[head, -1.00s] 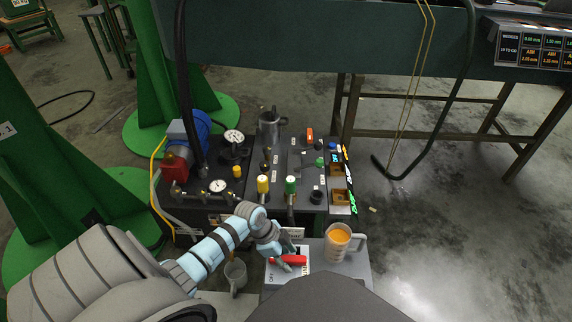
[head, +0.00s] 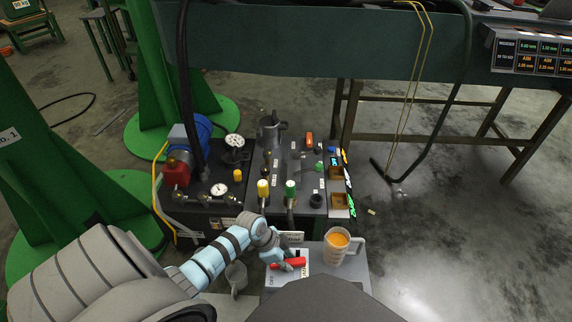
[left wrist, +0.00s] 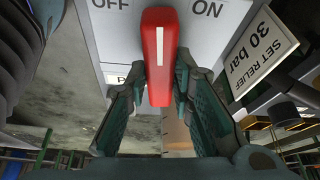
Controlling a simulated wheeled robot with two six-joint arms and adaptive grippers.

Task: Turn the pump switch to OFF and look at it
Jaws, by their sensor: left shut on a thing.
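The pump switch is a red lever handle (head: 290,263) on a pale plate (head: 272,276) near the bottom centre of the head view. In the left wrist view the red handle (left wrist: 159,55) has a white stripe and stands between the printed words OFF, upper left, and ON, upper right. My left gripper (left wrist: 160,85) is shut on the handle, one finger on each side. In the head view my left gripper (head: 291,257) reaches the handle from above and hides part of it and the plate's lettering. My right gripper is out of view.
A jug of orange liquid (head: 338,246) stands right of the switch. Behind are yellow (head: 263,190) and green (head: 291,190) valve handles and gauges. A SET RELIEF 30 bar sign (left wrist: 260,50) is close right in the wrist view.

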